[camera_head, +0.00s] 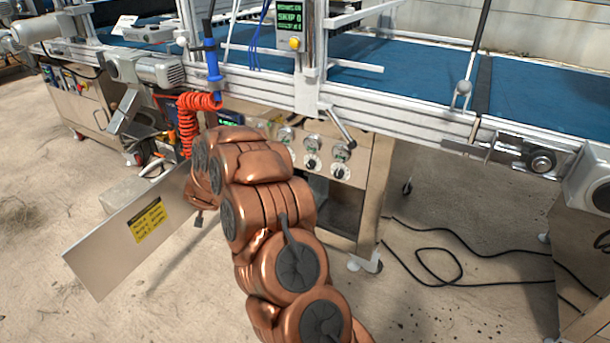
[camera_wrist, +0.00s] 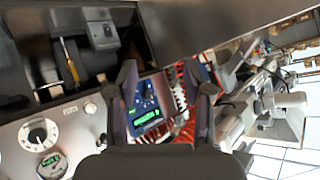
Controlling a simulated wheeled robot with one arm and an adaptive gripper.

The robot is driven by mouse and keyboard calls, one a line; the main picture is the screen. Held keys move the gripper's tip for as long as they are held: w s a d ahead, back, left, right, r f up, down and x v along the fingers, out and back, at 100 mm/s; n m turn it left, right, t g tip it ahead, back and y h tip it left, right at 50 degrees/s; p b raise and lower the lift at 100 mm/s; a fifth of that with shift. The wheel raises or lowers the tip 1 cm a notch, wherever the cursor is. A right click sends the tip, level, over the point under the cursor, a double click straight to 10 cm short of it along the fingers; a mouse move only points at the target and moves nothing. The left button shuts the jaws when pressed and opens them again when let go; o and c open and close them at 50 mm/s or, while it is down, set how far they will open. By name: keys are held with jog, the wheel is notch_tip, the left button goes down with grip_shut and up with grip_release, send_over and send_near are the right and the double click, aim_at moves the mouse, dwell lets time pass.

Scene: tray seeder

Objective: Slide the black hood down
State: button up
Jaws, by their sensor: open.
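My gripper (camera_wrist: 166,82) is open in the wrist view, with its two dark fingers apart and nothing visible between them. Beyond the gap is a blue device (camera_wrist: 146,106) with a lit green display. A dark grey piece (camera_wrist: 103,38) with a lighter grey top stands in the dark cabinet opening at upper left, apart from the fingers. It may be the black hood, but I cannot tell for certain. In the head view my copper arm covers the gripper and the cabinet opening.
An open metal door (camera_head: 115,258) with a yellow label (camera_head: 147,224) sticks out left of my arm. A coiled orange hose (camera_head: 188,120) hangs above it. White dials (camera_wrist: 38,133) sit at left. Black cable (camera_head: 440,262) lies on the floor.

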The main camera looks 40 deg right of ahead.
jog(key=d+f+m+h, duration=0.2)
jog(key=d+f+h, duration=0.1)
jog(key=d, duration=0.5)
jog(key=m+g+h, duration=0.4)
jog(key=g+h, duration=0.1)
jog(key=h, duration=0.5)
send_near(306, 173)
jog(key=d, duration=0.2)
jog(key=x, duration=0.2)
jog(key=b+x, duration=0.1)
jog(key=x, duration=0.3)
jog(key=shift+w+f+b, duration=0.15)
jog(key=shift+w+b, duration=0.15)
jog(key=shift+b, duration=0.05)
jog(key=shift+w+d, duration=0.2)
jog(key=shift+d, duration=0.35)
grip_shut()
